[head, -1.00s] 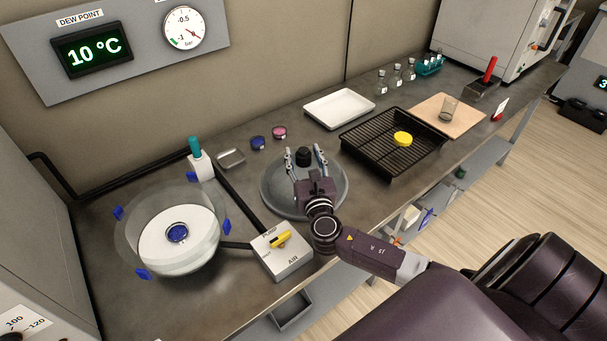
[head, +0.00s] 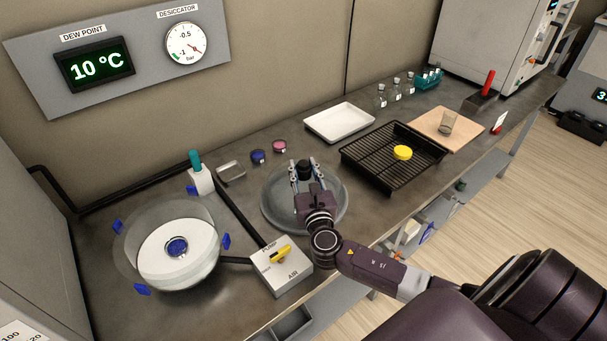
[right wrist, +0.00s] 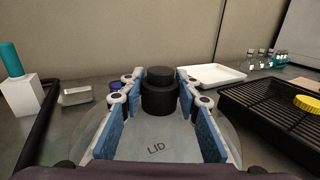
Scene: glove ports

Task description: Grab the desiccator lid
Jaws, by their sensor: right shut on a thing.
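The desiccator lid (head: 277,208) is a round, clear, greyish dome with a black knob (head: 304,172), on the bench right of the desiccator base. My right gripper (head: 305,166) is shut on the knob. I cannot tell any gap under the lid. The open desiccator base (head: 150,268) has a white plate (head: 200,243) with a small blue dish (head: 177,247) on it. My left gripper is not in view.
A PUMP/AIR valve box (head: 292,277) with a yellow handle sits between base and lid. A black rack (head: 380,172) with a yellow disc stands close on the right. A white tray (head: 338,122), metal tray (head: 231,174) and small blue and pink jars are behind.

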